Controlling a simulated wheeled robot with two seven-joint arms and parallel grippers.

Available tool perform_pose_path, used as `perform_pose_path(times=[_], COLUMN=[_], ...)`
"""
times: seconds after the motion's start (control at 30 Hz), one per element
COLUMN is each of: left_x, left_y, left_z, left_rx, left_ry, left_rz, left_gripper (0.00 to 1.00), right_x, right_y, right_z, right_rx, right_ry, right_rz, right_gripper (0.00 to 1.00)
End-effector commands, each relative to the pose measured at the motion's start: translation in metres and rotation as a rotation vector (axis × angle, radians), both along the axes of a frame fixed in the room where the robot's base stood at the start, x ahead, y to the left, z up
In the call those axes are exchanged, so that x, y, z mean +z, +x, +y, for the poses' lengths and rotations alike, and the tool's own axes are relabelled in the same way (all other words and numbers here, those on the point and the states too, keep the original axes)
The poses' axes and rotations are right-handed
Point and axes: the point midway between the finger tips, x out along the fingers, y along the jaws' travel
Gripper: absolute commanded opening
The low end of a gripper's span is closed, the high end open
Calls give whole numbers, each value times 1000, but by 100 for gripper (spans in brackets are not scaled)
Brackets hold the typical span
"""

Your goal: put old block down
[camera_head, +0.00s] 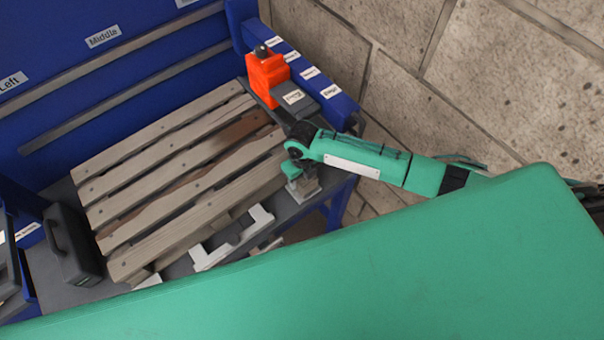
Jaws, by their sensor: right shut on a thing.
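A wooden pallet (170,182) with several grey-brown slats lies on the dark bench. My right gripper (302,188) reaches down at the pallet's right end, near the bench's right edge. It is shut on a small pale grey-brown block (306,193), mostly hidden by the gripper. I cannot tell whether the block touches the bench top. My left gripper is not in view.
An orange tool (266,76) and a grey case stand at the back right corner. White brackets (231,239) lie in front of the pallet. A dark case (72,246) stands at the left. My green body hides the lower front.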

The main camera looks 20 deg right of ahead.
Motion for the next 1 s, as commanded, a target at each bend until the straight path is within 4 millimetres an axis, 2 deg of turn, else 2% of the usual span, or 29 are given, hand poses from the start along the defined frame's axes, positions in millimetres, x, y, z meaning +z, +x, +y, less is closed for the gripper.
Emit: perform_pose_path(times=[0.07, 0.47, 0.5, 0.57, 0.87, 1.0], left_x=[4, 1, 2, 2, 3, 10], left_y=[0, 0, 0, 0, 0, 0], left_z=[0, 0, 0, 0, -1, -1], left_rx=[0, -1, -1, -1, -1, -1], left_ry=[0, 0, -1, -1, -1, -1], left_rz=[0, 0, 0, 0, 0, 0], left_gripper=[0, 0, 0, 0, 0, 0], right_x=[-4, -11, -10, -10, -9, 1], right_y=[0, 0, 0, 0, 0, 0], right_z=[1, 0, 1, 0, 1, 0], right_rx=[1, 1, 1, 1, 1, 1], right_ry=[1, 0, 0, 0, 0, -1], right_rz=[1, -1, -1, -1, -1, -1], right_gripper=[29, 29, 60, 72, 74, 74])
